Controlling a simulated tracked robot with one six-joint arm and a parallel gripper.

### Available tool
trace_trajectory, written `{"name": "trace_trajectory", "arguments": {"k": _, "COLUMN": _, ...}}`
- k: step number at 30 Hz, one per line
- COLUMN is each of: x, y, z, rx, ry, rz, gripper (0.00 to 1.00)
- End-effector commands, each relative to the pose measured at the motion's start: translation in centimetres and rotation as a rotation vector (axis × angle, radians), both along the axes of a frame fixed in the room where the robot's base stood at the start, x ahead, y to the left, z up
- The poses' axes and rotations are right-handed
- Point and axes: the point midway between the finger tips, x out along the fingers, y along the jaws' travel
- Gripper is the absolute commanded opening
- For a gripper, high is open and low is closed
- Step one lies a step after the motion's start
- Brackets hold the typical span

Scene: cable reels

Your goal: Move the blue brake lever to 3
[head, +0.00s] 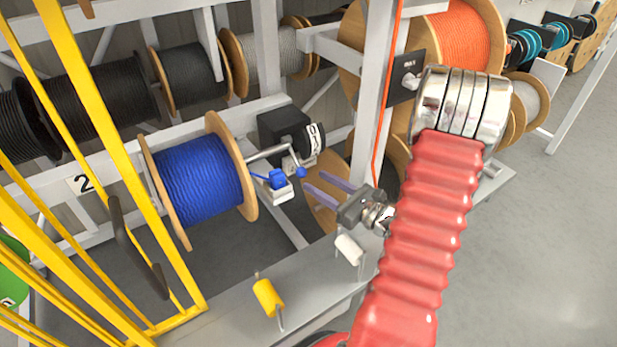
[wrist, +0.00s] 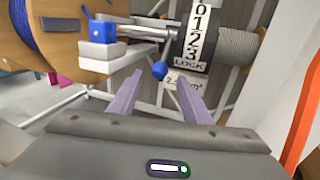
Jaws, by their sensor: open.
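The blue brake lever's knob (head: 300,172) hangs at the end of a bent metal rod beside the number dial (head: 313,140). In the wrist view the knob (wrist: 159,70) is left of the dial (wrist: 194,38), which reads 0, 1, 2, 3, LOCK from top to bottom. The knob appears low, just below the LOCK line; I cannot tell the exact setting. My gripper (head: 315,181) is open with two purple fingers pointing at the knob. In the wrist view my gripper (wrist: 159,74) has the knob between its fingertips in the picture; contact is not visible.
A blue cable reel (head: 200,180) is left of the dial. A white block with a blue part (head: 277,180) sits beside the lever. A grey upright (head: 375,90) and orange cable stand right of it. A yellow rail (head: 110,150) is at left; yellow (head: 267,297) and white (head: 349,249) handles are below.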

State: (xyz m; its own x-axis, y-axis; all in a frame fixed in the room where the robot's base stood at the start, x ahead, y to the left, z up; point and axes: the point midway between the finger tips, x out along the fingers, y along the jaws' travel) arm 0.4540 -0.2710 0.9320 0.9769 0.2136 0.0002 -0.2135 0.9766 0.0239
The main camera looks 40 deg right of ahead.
Motion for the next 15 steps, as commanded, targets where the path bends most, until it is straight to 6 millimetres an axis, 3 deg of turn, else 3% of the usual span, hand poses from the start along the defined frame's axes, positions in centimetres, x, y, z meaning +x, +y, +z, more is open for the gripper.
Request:
{"name": "trace_trajectory", "arguments": {"k": 9, "x": 3.6, "y": 0.9, "z": 0.0, "rx": -0.001, "ry": 0.0, "rz": 0.003, "gripper": 0.44}}
{"name": "trace_trajectory", "arguments": {"k": 15, "x": 4.4, "y": 1.1, "z": 0.0, "rx": 0.0, "ry": 0.0, "rz": 0.002, "gripper": 0.44}}
